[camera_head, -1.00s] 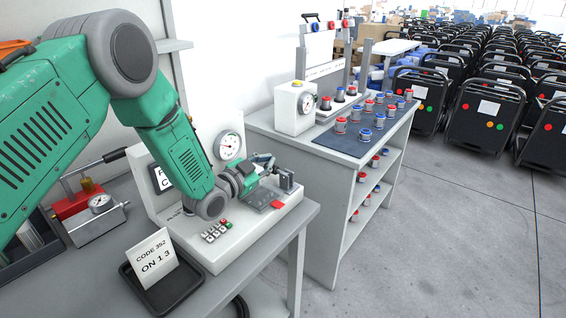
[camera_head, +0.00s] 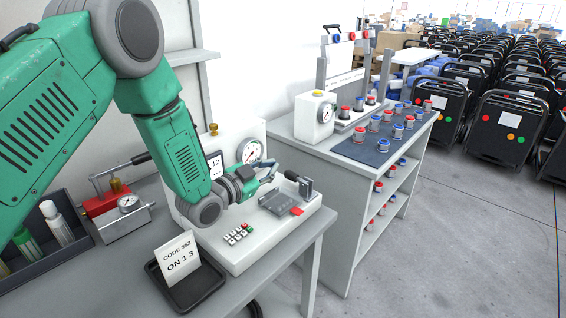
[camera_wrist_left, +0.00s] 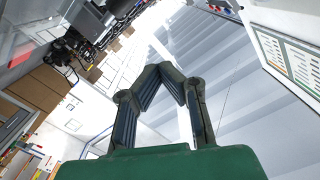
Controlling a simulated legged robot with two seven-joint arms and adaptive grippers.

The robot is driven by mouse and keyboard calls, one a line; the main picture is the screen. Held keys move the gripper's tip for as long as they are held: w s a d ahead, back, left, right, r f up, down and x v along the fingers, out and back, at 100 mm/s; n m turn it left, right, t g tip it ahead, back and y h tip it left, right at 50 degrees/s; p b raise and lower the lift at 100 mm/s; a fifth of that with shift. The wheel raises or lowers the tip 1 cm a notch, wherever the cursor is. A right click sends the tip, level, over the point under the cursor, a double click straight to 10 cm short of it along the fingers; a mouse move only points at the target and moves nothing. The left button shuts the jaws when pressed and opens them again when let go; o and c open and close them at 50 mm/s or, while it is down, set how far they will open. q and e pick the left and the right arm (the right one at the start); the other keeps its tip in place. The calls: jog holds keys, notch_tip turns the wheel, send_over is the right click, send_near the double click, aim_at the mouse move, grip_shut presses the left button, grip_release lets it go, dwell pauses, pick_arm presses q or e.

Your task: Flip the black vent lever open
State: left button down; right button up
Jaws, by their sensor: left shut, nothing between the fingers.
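The white test unit (camera_head: 222,262) sits on the grey bench, with a round gauge (camera_head: 250,150), a small display and a keypad. A short black lever (camera_head: 291,175) sits at its right end by a grey metal bracket (camera_head: 305,188); I take it for the vent lever. My left gripper (camera_head: 270,168) is shut and empty, just left of the black lever and above the unit's grey plate (camera_head: 277,203). A small gap seems to lie between fingertips and lever. The left wrist view shows the fingers (camera_wrist_left: 162,72) meeting at their tips; the lever does not show there. My right gripper is out of view.
A card reading "CODE 352 ON 1 3" (camera_head: 179,255) stands in a black tray (camera_head: 203,290) at the front. A second bench (camera_head: 341,170) with red and blue parts stands right.

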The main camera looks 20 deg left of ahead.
pick_arm(q)
jog(key=v, duration=0.3)
jog(key=shift+s+r, duration=0.1)
jog(key=shift+s, duration=0.2)
